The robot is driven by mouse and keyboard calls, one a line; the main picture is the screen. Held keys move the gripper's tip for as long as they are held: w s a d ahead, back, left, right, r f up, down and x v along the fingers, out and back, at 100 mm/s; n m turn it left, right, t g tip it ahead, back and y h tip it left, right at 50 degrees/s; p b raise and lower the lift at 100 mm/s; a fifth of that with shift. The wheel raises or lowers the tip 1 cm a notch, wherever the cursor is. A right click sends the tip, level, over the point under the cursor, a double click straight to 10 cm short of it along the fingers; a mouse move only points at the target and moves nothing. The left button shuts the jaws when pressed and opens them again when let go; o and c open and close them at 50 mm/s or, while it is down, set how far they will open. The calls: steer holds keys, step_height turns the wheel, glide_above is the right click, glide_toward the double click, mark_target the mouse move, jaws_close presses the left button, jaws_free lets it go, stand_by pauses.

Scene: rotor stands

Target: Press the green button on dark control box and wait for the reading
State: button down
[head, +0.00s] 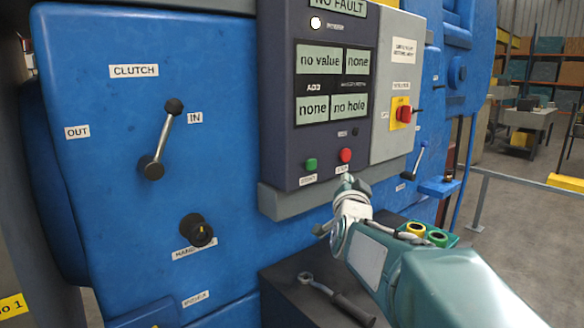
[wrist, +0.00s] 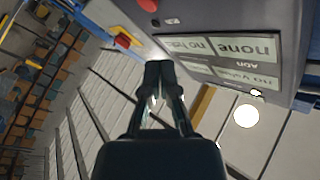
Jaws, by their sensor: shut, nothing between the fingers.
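The dark control box (head: 278,110) is mounted on the blue machine. Its green button (head: 311,164) sits low on its face, left of a red button (head: 345,155). The displays (head: 332,82) read "no value", "none", "none" and "no hole"; the top one reads "NO FAULT". My gripper (head: 352,181) is shut and empty, just below the red button and right of the green one. The green button is out of that view.
A clutch lever (head: 162,140) and a black knob (head: 197,230) stand out from the machine at left. A red switch (head: 404,114) is on the grey panel at right.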

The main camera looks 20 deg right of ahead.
mark_target(311, 165)
steer(key=shift+w+d, duration=0.1)
steer(key=shift+d, duration=0.25)
steer(key=w+a, duration=0.3)
steer(key=w, duration=0.5)
steer(key=shift+a, duration=0.15)
steer(key=shift+w, duration=0.15)
stand_by(1.2)
steer(key=shift+w+a, duration=0.1)
steer(key=shift+w, duration=0.1)
